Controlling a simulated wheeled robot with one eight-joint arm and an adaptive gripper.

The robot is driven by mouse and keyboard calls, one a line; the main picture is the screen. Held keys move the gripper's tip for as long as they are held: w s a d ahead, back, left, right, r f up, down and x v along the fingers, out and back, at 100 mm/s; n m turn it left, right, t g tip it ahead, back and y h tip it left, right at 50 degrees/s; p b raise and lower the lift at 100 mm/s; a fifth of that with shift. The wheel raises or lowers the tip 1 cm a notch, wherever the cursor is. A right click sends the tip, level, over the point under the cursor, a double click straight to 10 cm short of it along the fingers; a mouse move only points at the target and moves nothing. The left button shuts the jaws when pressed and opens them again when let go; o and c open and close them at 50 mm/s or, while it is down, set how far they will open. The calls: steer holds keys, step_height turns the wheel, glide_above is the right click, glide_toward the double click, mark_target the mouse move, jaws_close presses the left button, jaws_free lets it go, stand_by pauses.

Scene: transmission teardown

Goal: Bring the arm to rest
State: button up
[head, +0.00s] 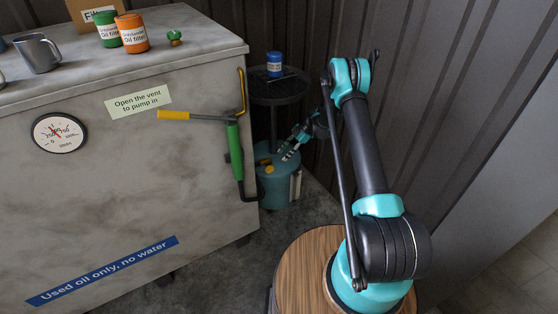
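My arm rises from a round wooden-topped base at the lower right. It bends at a teal elbow high in the view, and its far part points down and away. My gripper (289,153) is small in the head view, beyond the right end of the grey tank. In the picture it lies over the teal canister (277,193) on the floor; I cannot tell the gap between them. No object shows clearly in my gripper. Its fingers are too small to tell whether they are open or shut.
The grey tank (120,200) fills the left, with a gauge (59,133), a yellow-handled lever (174,115) and a green-gripped handle (235,150). A mug (38,54) and oil filters (131,33) stand on top. A dark round stand (277,92) holds a blue can (274,64). Corrugated walls close the back and right.

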steer(key=shift+w+d+r, duration=0.15)
steer(key=shift+d+r, duration=0.3)
steer(key=shift+r, duration=0.1)
steer(key=s+d+r+m+t+h, duration=0.1)
steer(key=s+d+r+m, duration=0.25)
steer(key=r, duration=0.45)
steer(key=s+d+r+m+t+h, duration=0.1)
steer(key=s+d+r+m, duration=0.3)
steer(key=r, duration=0.3)
steer(key=s+d+r+m+t+h, duration=0.1)
steer(key=s+d+r+m, duration=0.1)
steer(key=s+r+m, duration=0.35)
steer(key=s+d+r+m+t+h, duration=0.1)
steer(key=s+d+m, duration=0.2)
steer(key=s, duration=0.6)
steer(key=s+d+r+m+t+h, duration=0.1)
steer(key=s+d+m, duration=0.3)
steer(key=s, duration=0.5)
steer(key=s+d+r+m+t+h, duration=0.1)
steer(key=s+d+m, duration=0.3)
steer(key=s, duration=0.6)
steer(key=shift+r+t+h, duration=0.4)
steer(key=shift+r+h, duration=0.3)
steer(key=shift+r, duration=0.2)
